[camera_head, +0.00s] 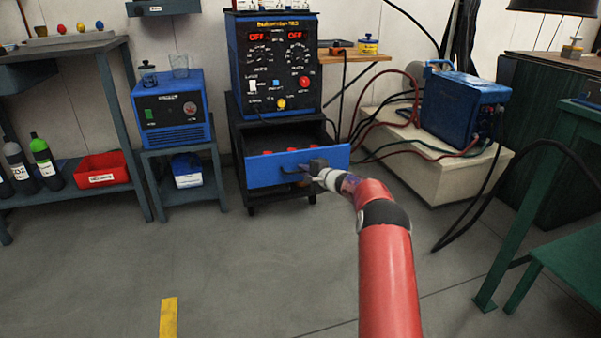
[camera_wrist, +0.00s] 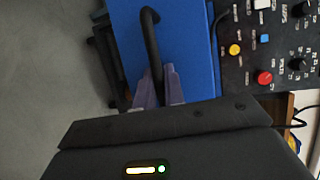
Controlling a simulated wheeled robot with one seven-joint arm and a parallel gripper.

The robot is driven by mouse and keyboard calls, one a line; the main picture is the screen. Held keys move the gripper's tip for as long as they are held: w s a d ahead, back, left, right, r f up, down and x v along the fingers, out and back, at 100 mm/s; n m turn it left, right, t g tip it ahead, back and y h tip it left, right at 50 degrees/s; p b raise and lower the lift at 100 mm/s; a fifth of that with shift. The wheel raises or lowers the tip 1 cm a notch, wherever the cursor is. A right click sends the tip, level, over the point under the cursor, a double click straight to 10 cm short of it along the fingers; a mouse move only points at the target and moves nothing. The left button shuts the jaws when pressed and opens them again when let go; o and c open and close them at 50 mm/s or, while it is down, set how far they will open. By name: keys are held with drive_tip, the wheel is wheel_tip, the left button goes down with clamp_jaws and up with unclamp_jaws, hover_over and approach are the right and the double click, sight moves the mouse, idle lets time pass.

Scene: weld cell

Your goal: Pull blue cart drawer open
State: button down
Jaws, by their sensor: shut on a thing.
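The blue cart drawer (camera_head: 264,168) stands partly pulled out of the dark cart (camera_head: 236,128) in the head view, with red items (camera_head: 291,149) showing inside. Its blue front (camera_wrist: 187,38) also shows in the wrist view, with a black bar handle (camera_wrist: 153,45) on it. My gripper (camera_head: 305,170) is at the right part of the drawer front in the head view. In the wrist view my gripper's fingers (camera_wrist: 158,88) are shut around one end of the black handle. The cart's welding unit (camera_head: 273,62) sits above the drawer.
A blue machine (camera_head: 172,110) on a small stand is left of the cart. A blue power unit (camera_head: 463,105) with cables sits on a pale plinth (camera_head: 440,165) at right. A green table (camera_head: 570,250) is at far right. The floor before the cart is clear.

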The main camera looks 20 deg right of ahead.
drive_tip(key=c, duration=1.8)
unclamp_jaws()
drive_tip(key=v, duration=0.7)
drive_tip(key=shift+s+d, duration=0.2)
drive_tip(key=shift+s, duration=0.15)
